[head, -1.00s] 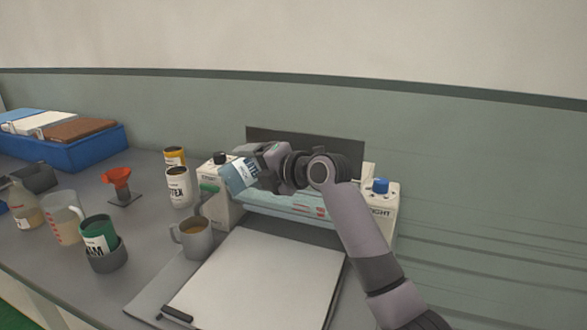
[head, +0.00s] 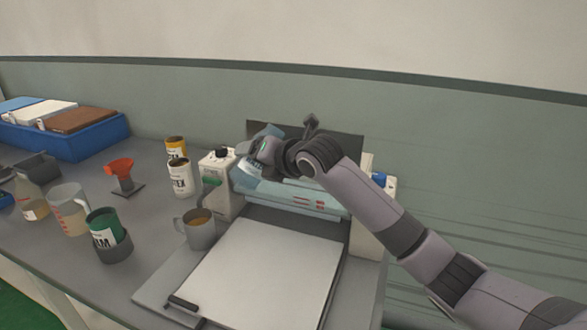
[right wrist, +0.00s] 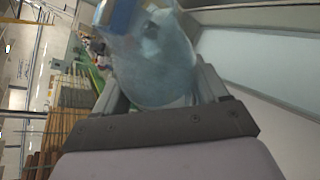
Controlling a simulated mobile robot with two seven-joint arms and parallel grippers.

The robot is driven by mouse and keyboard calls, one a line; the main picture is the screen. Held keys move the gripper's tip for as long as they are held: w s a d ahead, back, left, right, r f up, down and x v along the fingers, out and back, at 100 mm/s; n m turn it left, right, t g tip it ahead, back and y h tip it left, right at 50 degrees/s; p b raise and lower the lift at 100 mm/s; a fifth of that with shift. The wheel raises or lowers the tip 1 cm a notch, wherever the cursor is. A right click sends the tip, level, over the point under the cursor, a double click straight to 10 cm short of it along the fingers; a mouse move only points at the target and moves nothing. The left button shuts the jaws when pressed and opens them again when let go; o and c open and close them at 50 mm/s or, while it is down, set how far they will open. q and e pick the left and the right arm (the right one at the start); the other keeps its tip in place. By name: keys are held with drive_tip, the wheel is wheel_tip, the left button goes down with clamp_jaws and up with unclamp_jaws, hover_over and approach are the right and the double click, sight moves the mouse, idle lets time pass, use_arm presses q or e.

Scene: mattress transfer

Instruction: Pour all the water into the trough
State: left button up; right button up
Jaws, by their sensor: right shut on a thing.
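My right gripper (head: 258,150) is shut on a clear bluish water container (head: 268,132), above the left part of the machine's trough. The container is tilted and partly hidden behind the gripper. It fills the upper middle of the right wrist view (right wrist: 155,65), between the fingers. The trough (head: 310,202) is a long light-blue channel between the machine's two white end posts; red marks show on its front. I cannot tell whether water is flowing or how much is left in the container. My left gripper is not in view.
A white board (head: 262,270) lies before the machine. A grey mug (head: 199,236) stands close to the left post (head: 217,170).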

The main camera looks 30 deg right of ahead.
drive_tip(key=shift+a+r+n+h, duration=0.1)
drive_tip(key=shift+a+n+h, duration=0.25)
drive_tip(key=shift+n+h, duration=0.35)
drive_tip(key=shift+a+f+n, duration=0.25)
drive_tip(key=shift+f+n, duration=0.25)
drive_tip(key=shift+f, duration=0.15)
drive_tip(key=shift+a+f+n+h, duration=0.25)
drive_tip(key=shift+a+n+h, duration=0.1)
drive_tip(key=shift+n+h, duration=0.45)
drive_tip(key=shift+a+r+n+h, duration=0.15)
drive_tip(key=shift+r+n+h, duration=0.15)
drive_tip(key=shift+r, duration=0.4)
drive_tip(key=shift+a+r+n+h, duration=0.1)
drive_tip(key=shift+r+n+h, duration=0.1)
drive_tip(key=shift+r+n, duration=0.35)
drive_tip(key=shift+r, duration=2.5)
